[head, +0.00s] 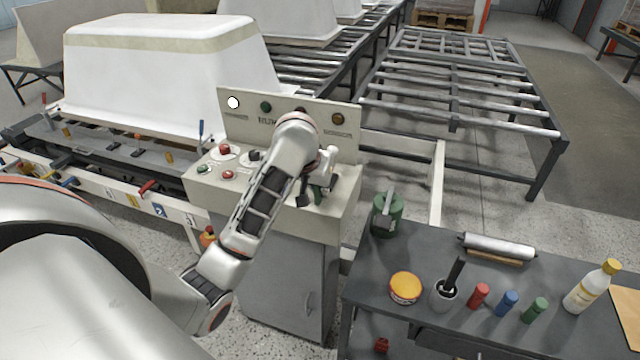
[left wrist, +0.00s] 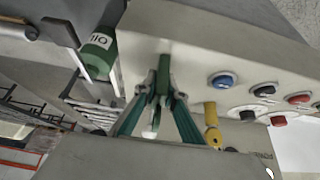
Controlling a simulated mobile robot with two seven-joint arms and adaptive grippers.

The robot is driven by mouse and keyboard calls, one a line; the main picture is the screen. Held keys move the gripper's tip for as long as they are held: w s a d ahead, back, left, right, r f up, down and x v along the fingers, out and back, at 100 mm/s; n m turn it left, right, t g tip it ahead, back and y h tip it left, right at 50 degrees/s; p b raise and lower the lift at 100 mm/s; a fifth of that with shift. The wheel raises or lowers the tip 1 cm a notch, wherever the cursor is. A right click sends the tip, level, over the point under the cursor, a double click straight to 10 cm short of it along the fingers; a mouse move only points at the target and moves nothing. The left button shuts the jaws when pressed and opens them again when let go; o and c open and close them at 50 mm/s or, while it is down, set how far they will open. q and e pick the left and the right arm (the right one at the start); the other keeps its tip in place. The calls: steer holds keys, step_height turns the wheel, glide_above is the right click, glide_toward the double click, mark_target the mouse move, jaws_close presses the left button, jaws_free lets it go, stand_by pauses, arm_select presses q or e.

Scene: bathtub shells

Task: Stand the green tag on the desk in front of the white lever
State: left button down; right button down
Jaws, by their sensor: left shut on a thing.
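My left gripper (head: 316,196) is over the right part of the control desk (head: 343,204), partly hidden by its own wrist. It is shut on the green tag (left wrist: 164,64), a narrow green piece between the fingertips in the left wrist view. A bit of green tag also shows in the head view (head: 317,194). The tag is close to the desk top; I cannot tell whether it touches. A pale upright piece (head: 328,160) beside the gripper looks like the white lever, largely hidden by the hand. My right gripper is out of view.
Blue (left wrist: 222,80), black and red knobs and a yellow-topped control (left wrist: 211,113) sit beside the gripper. A green oil can (head: 388,216) stands on the dark workbench (head: 380,270) at right. The desk's back panel (head: 345,145) rises behind the hand.

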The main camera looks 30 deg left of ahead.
arm_select(q)
steer(key=shift+s+d, duration=0.1)
steer(key=shift+s, duration=0.05)
steer(key=shift+f, duration=0.2)
steer(key=c, duration=2.1)
jaws_free()
